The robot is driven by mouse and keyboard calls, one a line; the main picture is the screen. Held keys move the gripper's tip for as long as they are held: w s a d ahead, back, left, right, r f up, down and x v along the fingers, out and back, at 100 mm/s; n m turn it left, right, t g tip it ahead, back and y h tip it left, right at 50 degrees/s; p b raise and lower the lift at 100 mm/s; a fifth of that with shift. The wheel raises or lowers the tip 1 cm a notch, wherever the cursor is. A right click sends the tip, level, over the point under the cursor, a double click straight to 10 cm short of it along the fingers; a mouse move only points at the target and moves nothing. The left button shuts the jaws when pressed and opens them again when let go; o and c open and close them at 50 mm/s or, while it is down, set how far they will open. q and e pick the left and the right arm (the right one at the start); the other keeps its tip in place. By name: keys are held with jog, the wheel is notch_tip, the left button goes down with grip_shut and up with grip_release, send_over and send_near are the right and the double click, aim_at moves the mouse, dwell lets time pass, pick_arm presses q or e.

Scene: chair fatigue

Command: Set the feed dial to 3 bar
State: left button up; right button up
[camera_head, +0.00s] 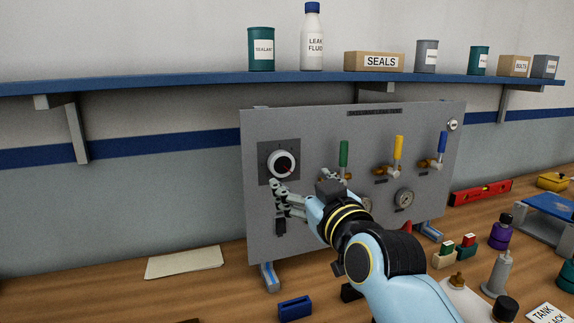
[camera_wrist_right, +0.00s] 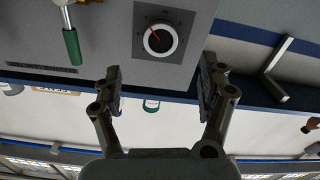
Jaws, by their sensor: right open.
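The feed dial (camera_head: 283,163) is a white-rimmed round knob on a dark square plate at the upper left of the grey panel (camera_head: 320,130). Its red pointer mark slants to the lower right in the head view. The dial also shows in the wrist view (camera_wrist_right: 160,38), where the picture is upside down; its scale is too small to read. My right gripper (camera_head: 303,183) is open and empty, below and to the right of the dial in the head view. In the wrist view its fingers (camera_wrist_right: 160,75) stand wide apart, with the dial beyond them, untouched. My left gripper is out of view.
Green (camera_head: 344,153), yellow (camera_head: 398,147) and blue (camera_head: 443,142) valve levers stick out right of the dial. A gauge (camera_head: 404,198) sits lower on the panel. A blue shelf (camera_head: 190,82) with containers runs above. Several items crowd the bench's right side.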

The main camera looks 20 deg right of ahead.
aim_at(283, 165)
jog(key=w, duration=0.3)
jog(key=w+p, duration=0.1)
jog(key=w, duration=0.2)
jog(key=w+p, duration=0.1)
jog(key=w, duration=0.3)
jog(key=shift+a, duration=0.25)
jog(key=shift+s, duration=0.1)
jog(key=c, duration=1.2)
